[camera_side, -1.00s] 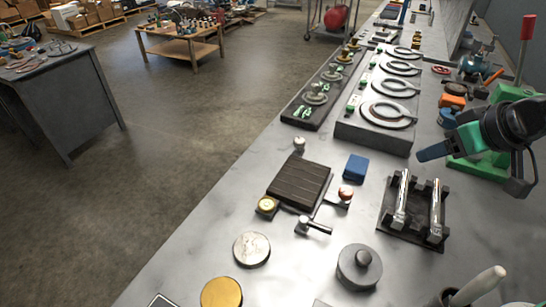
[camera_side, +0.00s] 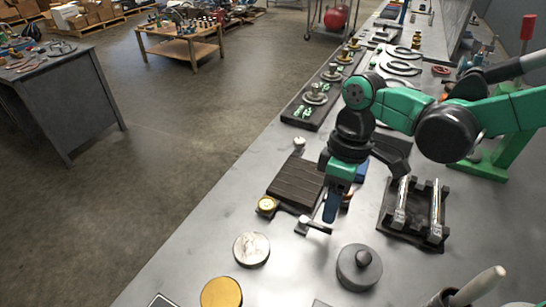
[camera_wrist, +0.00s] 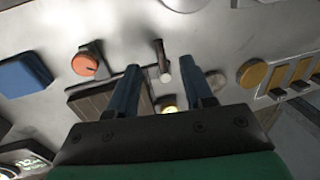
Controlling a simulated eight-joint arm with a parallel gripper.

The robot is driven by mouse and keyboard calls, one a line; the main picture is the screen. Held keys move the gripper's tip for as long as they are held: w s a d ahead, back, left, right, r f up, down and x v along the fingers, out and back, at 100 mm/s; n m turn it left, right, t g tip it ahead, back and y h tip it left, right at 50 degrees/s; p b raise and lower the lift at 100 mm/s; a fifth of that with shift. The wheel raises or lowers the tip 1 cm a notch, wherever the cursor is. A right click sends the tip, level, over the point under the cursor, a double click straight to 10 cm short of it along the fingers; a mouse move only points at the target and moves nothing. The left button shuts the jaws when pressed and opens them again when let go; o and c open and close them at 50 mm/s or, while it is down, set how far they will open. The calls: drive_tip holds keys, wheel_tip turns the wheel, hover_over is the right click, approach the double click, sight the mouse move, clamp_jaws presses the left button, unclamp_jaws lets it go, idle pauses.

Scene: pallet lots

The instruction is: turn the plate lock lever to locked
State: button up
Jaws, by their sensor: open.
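The dark ribbed plate (camera_side: 294,184) lies on the steel bench; part of it shows in the wrist view (camera_wrist: 92,101). The lock lever (camera_side: 309,226) sits at its near corner, a short bar with a pale rounded end. In the wrist view the lever (camera_wrist: 161,58) points toward the space between my fingertips. My gripper (camera_side: 330,216) points down just beside the lever in the side view. In the wrist view my gripper (camera_wrist: 166,73) is open and empty, with one finger on either side of the lever's end. I cannot tell the exact height gap.
A brass-coloured gauge (camera_side: 266,206) sits at the plate's left corner. An orange-topped knob (camera_wrist: 85,64) and a blue block (camera_wrist: 24,77) are close by. A rack with two chrome bars (camera_side: 418,209) stands right, a grey lidded disc (camera_side: 359,267) and silver disc (camera_side: 251,249) nearer.

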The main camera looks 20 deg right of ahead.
sight(327, 228)
drive_tip(key=shift+s+a+f, duration=0.15)
drive_tip(key=shift+f, duration=0.9)
drive_tip(key=shift+s+a+f, duration=0.1)
drive_tip(key=shift+s+f, duration=0.05)
drive_tip(key=shift+f, duration=0.85)
drive_tip(key=shift+c, duration=0.2)
clamp_jaws()
